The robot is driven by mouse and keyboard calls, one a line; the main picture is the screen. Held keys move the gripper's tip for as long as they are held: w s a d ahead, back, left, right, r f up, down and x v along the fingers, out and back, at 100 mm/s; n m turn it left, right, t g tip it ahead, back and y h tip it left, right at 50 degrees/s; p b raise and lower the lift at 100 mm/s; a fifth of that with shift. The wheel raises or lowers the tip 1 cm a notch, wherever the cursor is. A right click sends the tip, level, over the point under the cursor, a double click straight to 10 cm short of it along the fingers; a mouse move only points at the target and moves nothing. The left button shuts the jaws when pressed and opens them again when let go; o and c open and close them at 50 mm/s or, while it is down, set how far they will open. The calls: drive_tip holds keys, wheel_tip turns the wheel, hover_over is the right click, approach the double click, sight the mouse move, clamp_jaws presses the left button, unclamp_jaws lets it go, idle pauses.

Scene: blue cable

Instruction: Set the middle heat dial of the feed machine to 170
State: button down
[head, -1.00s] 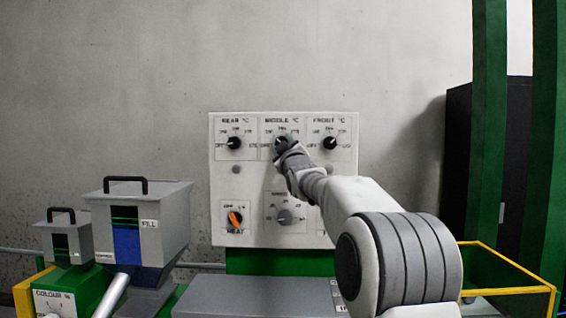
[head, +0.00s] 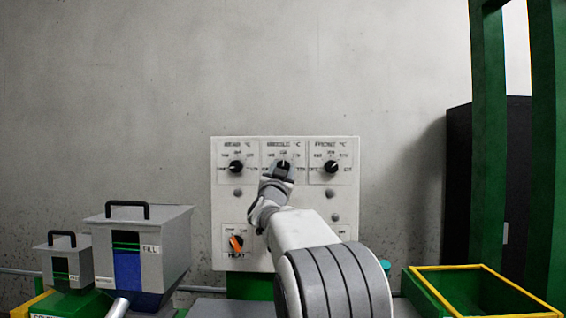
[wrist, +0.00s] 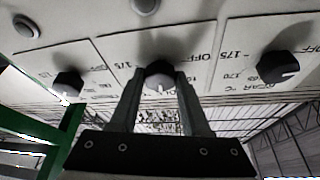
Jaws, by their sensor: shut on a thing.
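The middle heat dial (head: 284,165) is a black round knob with a white pointer, at the top centre of the pale control panel (head: 349,205). In the head view its pointer is about straight up; its scale numbers are too small to read surely. My gripper (head: 279,174) reaches it from below and covers its lower part. In the wrist view, where the panel appears upside down, the dial (wrist: 160,72) sits between the two fingertips of my gripper (wrist: 160,82), which are shut on it. The pointer there faces down, between the fingers.
The rear dial (head: 236,168) and front dial (head: 331,167) flank the middle dial closely. An orange heat switch (head: 236,242) is lower left on the panel. Grey hoppers (head: 150,230) stand left. A green bin with a yellow rim (head: 470,267) and green posts (head: 487,130) stand right.

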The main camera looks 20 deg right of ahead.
drive_tip(key=m+g+p, duration=0.1)
drive_tip(key=m, duration=0.1)
drive_tip(key=m+g+h+p, duration=0.1)
drive_tip(key=m+p, duration=0.1)
drive_tip(key=m, duration=0.1)
drive_tip(key=m+h+p, duration=0.1)
drive_tip(key=m, duration=0.1)
drive_tip(key=shift+a+r+m+g+p, duration=0.15)
drive_tip(key=shift+r+m+g+p, duration=0.15)
drive_tip(key=shift+g+p, duration=0.1)
drive_tip(key=shift+f+m+g+h+p, duration=0.15)
drive_tip(key=shift+m+g+p, duration=0.35)
drive_tip(key=shift+m, duration=0.5)
drive_tip(key=shift+m+g+h+p, duration=0.3)
drive_tip(key=shift+m+p, duration=0.4)
drive_tip(key=shift+m, duration=0.3)
drive_tip(key=shift+c, duration=1.9)
unclamp_jaws()
drive_tip(key=b+v, duration=0.1)
drive_tip(key=v, duration=1.6)
drive_tip(key=shift+a+b, duration=0.25)
drive_tip(key=shift+b, duration=0.05)
drive_tip(key=shift+s, duration=0.1)
